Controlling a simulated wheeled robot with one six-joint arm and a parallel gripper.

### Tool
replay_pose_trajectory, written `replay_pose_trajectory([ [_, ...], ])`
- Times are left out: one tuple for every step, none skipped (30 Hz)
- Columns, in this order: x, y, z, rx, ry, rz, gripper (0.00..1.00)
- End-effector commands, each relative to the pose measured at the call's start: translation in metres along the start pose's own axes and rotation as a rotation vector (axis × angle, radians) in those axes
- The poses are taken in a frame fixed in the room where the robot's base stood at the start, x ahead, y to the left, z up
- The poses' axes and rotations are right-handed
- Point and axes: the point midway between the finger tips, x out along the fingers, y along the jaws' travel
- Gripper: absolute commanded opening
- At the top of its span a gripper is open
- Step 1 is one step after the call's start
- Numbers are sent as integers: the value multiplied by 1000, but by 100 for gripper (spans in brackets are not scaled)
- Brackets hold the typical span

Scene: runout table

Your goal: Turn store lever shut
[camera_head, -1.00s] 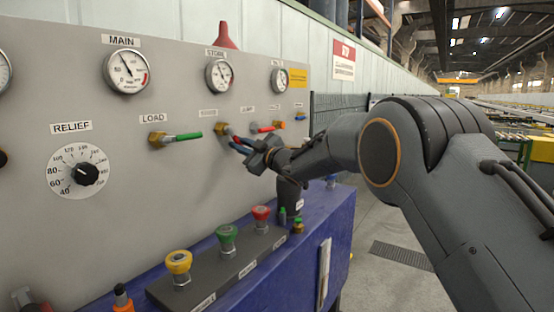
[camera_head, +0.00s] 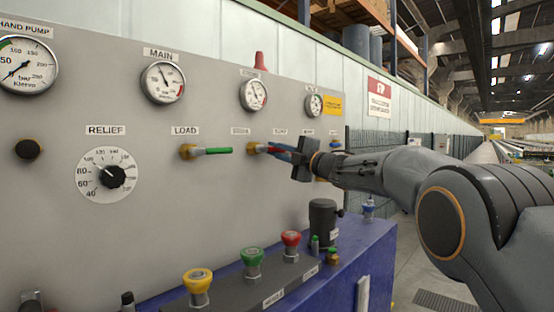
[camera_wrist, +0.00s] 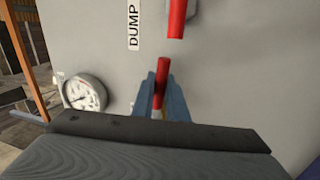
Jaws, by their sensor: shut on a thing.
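The grey panel holds the store lever, with its brass valve body (camera_head: 254,148) under a blurred label between LOAD and DUMP. A red handle runs right from it into my gripper (camera_head: 283,151). In the wrist view, my gripper's blue jaws (camera_wrist: 162,98) are shut on this red handle (camera_wrist: 163,73), with part of it showing between and beyond them. The DUMP label (camera_wrist: 133,25) lies beside another red handle (camera_wrist: 177,18) at the top of that view. My gripper hides the dump lever in the head view. The exact angle of the held handle is hard to tell.
The green load lever (camera_head: 216,151) points right, to the left of the store lever. Gauges sit above the levers. Below are yellow (camera_head: 197,280), green (camera_head: 252,257) and red (camera_head: 291,238) knobs and a dark cylinder (camera_head: 323,218) on a blue cabinet (camera_head: 375,250).

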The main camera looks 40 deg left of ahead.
Motion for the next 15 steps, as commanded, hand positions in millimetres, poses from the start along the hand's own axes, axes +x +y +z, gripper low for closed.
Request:
replay_pose_trajectory([
  [1,0,-1,-20,6,0,0],
  [1,1,-1,-32,8,0,0],
  [1,2,-1,-46,11,0,0],
  [1,2,-1,-55,12,-1,0],
  [1,3,-1,-63,14,-1,0],
  [1,3,-1,-72,15,-1,0],
  [1,4,0,-78,17,0,0],
  [1,4,-1,-83,18,0,0],
  [2,5,-1,-88,19,0,0],
  [2,5,0,-91,19,0,0],
  [2,6,-1,-94,20,0,0],
  [2,6,-1,-96,20,0,0],
  [2,6,-1,-98,20,0,0],
  [1,6,-1,-99,21,0,0],
  [1,6,-1,-100,21,0,0],
])
